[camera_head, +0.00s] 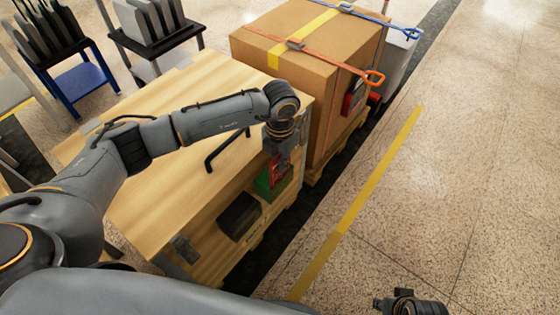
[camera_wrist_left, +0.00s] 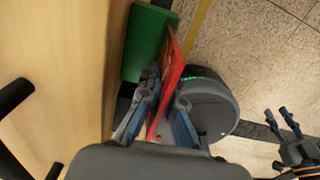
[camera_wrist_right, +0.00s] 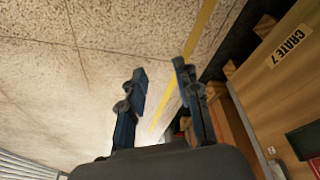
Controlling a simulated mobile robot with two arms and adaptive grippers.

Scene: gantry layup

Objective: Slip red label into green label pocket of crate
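The pocket's mouth is not clear. My right gripper (camera_wrist_right: 158,72) is open and empty, over the floor beside the crate.
A black handle (camera_head: 226,150) rises from the crate's top, and a dark box-like part (camera_head: 239,216) is on its side. A strapped cardboard box (camera_head: 300,60) stands just behind. Racks with dark panels (camera_head: 150,22) are at back left. The floor at right, with a yellow line (camera_head: 360,205), is clear.

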